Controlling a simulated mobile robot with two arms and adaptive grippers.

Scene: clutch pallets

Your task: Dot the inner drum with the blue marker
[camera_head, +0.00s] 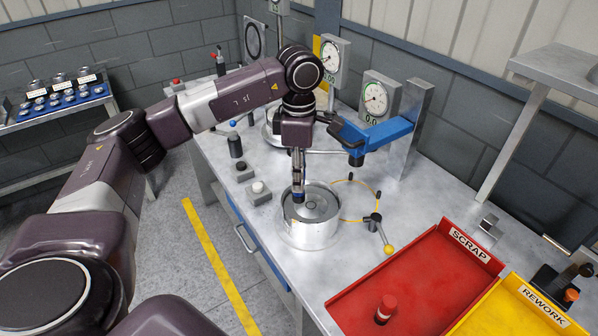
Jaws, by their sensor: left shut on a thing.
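The drum (309,236) is an open-topped silver metal cylinder standing on the metal bench, with a round hub (317,209) inside it. My left gripper (298,178) points straight down above the drum and is shut on the blue marker (298,197). The marker is upright, and its lower end overlaps the drum's opening on the left side of the hub. I cannot tell whether its tip touches metal. My gripper hides part of the marker and the drum's back rim. My right gripper is not in view.
A blue bracket (378,135) and dial gauges (375,98) stand behind the drum. A yellow-knobbed handle (387,249) is right of it. A red SCRAP tray (400,275) and yellow REWORK tray (490,315) lie front right.

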